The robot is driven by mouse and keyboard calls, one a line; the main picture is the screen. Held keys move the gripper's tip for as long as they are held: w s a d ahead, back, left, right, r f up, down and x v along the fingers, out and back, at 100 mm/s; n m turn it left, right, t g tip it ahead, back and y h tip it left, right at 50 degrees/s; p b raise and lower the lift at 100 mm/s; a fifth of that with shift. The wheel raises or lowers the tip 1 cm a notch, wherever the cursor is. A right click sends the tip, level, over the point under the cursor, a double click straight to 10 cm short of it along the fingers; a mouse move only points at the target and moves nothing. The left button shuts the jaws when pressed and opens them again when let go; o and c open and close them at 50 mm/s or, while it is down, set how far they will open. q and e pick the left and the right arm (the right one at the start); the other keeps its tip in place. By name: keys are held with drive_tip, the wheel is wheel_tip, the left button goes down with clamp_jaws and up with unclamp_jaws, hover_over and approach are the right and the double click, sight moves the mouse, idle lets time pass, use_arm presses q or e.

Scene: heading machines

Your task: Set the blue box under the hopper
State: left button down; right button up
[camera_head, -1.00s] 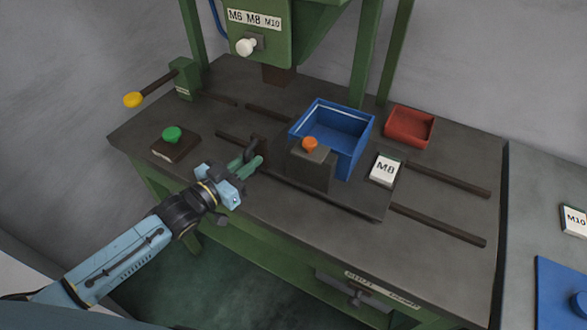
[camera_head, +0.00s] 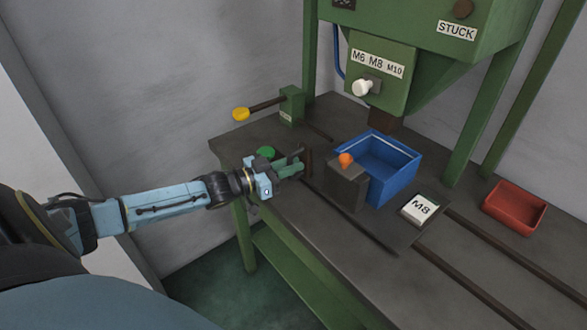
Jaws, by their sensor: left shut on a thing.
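The blue box (camera_head: 397,183) is open-topped and upright on a dark sliding plate on the green-legged bench. The hopper (camera_head: 430,75) hangs above the bench, with its dark spout (camera_head: 384,122) showing at the box's far rim; I cannot tell whether the spout is over the opening. A dark block (camera_head: 345,188) with an orange knob stands against the box's near left side. My left gripper (camera_head: 290,166) is shut on a dark upright piece (camera_head: 307,161) at the plate's left end, partly hidden by the fingers. My right gripper is out of view.
A white M8 card (camera_head: 419,209) lies right of the box. A red tray (camera_head: 515,208) sits farther right. A green button (camera_head: 266,152) is close behind my left gripper. A yellow-knobbed lever (camera_head: 262,106) stands at the back left. Dark rails (camera_head: 490,296) cross the bench.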

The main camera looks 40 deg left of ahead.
use_arm(q)
drive_tip(key=shift+w+a, duration=0.1)
drive_tip(key=shift+a, duration=0.1)
drive_tip(key=c, duration=1.6)
unclamp_jaws()
drive_tip(key=shift+a, duration=0.1)
drive_tip(key=shift+o, duration=0.6)
drive_tip(key=p+v, duration=0.2)
drive_tip(key=v, duration=1.1)
drive_tip(key=shift+s, duration=0.25)
